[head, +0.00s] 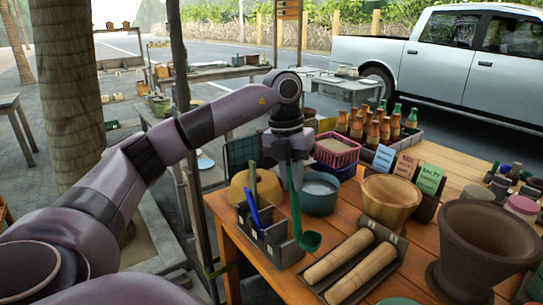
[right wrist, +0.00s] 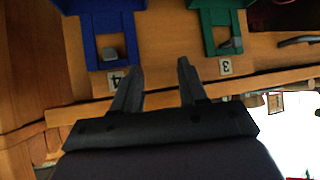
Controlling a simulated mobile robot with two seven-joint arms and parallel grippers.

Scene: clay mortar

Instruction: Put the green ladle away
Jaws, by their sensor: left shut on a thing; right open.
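My left gripper (head: 291,180) is shut on the green ladle (head: 295,212) in the head view. The ladle hangs roughly upright, bowl down, its bowl (head: 311,241) at the right end of a grey divided holder (head: 262,238). A blue-handled utensil (head: 252,207) and an olive-green one (head: 253,180) stand in the holder. I cannot tell whether the ladle touches the holder or the table. My right gripper (right wrist: 157,73) shows in the right wrist view, open and empty.
Two wooden pestles lie in a tray (head: 396,243) right of the ladle. A grey-blue bowl (head: 318,194), a wooden mortar (head: 390,200) and a large clay mortar (head: 478,250) stand nearby. The right wrist view shows a blue frame (right wrist: 105,55) and a green frame (right wrist: 208,40).

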